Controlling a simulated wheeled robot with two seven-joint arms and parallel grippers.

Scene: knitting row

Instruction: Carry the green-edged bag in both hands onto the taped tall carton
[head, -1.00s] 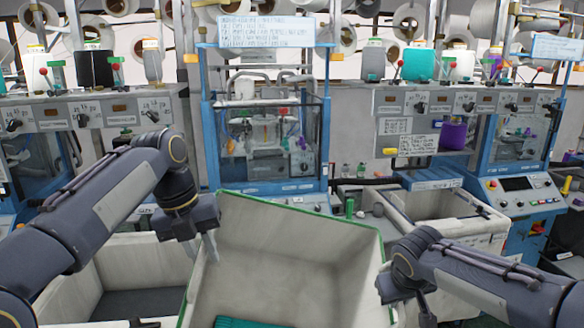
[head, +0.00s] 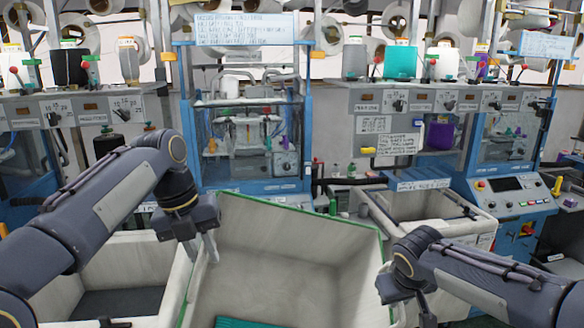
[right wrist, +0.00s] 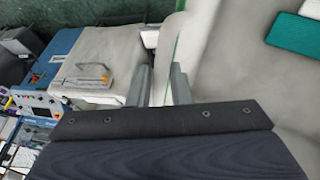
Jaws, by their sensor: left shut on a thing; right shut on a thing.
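The green-edged bag (head: 300,245) is an open, pale grey-beige container with a green rim, held in front of me and slightly tilted. Something teal (head: 240,322) lies inside it; the teal also shows in the right wrist view (right wrist: 295,32). My left gripper (head: 208,248) is shut on the bag's left rim. My right gripper (head: 424,308) is at the bag's right rim; in the right wrist view its fingers (right wrist: 162,88) are shut on the bag's wall. I cannot make out a taped tall carton in these frames.
A pale bin with a grey floor (head: 68,286) stands left, close to the bag. Another pale bin (head: 470,232) stands behind on the right. A blue-framed machine (head: 188,120) and a control panel (head: 505,184) line the back. Yarn cones stand above.

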